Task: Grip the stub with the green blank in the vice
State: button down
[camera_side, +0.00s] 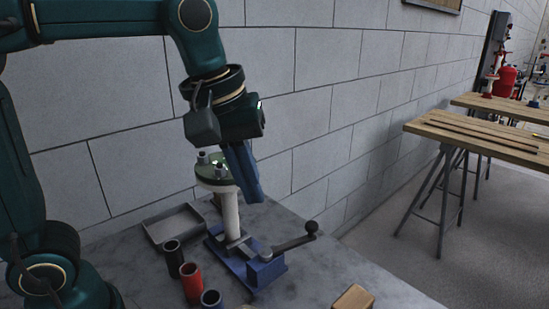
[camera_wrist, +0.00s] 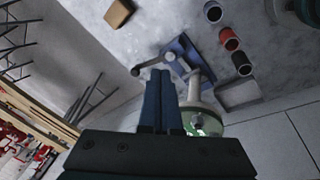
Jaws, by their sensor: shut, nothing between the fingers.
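The stub (camera_side: 231,216) is a white pipe standing upright at the blue vice (camera_side: 266,272), with a flange and the green blank (camera_side: 218,165) on top. I cannot tell whether the vice jaws clamp its foot. The vice has a dark handle with a round knob (camera_side: 311,227). My gripper (camera_side: 257,197) is shut and empty, pointing down just right of the flange; whether it touches is unclear. In the wrist view, my gripper (camera_wrist: 160,73) lies left of the stub (camera_wrist: 194,85), and the green blank (camera_wrist: 205,123) is partly hidden behind the gripper body. The vice (camera_wrist: 180,53) shows beyond the fingertips.
Black (camera_side: 173,259), red (camera_side: 191,284) and blue (camera_side: 211,299) cups stand in front of the vice. A grey tray (camera_side: 158,234) lies left of it, near the wall. A wooden block (camera_side: 353,299) lies at the front right. Wooden benches (camera_side: 480,135) stand far right.

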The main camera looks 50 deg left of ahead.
jog(key=s+a+f+m+t, duration=0.2)
jog(key=s+a+f+m, duration=0.2)
jog(key=s+m, duration=0.3)
jog(key=shift+s+f+m+y, duration=0.3)
jog(key=shift+s+f+m, duration=0.1)
jog(key=shift+s+f, duration=0.3)
jog(key=c, duration=1.1)
grip_release()
jog(key=shift+s+a+f+m, duration=0.1)
jog(key=shift+f+m, duration=0.05)
jog(key=shift+m, duration=0.15)
jog(key=o, duration=0.5)
jog(key=shift+f, duration=0.1)
jog(key=w+d+r+n+h, duration=0.1)
jog(key=w+d+r+n, duration=0.1)
jog(key=w+r+n, duration=0.6)
jog(key=n+g+h, duration=0.3)
jog(key=n, duration=1.3)
send_over(311, 224)
jog(key=s+a, duration=0.1)
jog(key=a, duration=0.1)
notch_tip(311, 224, down, 11)
jog(key=shift+x, duration=2.2)
grip_shut()
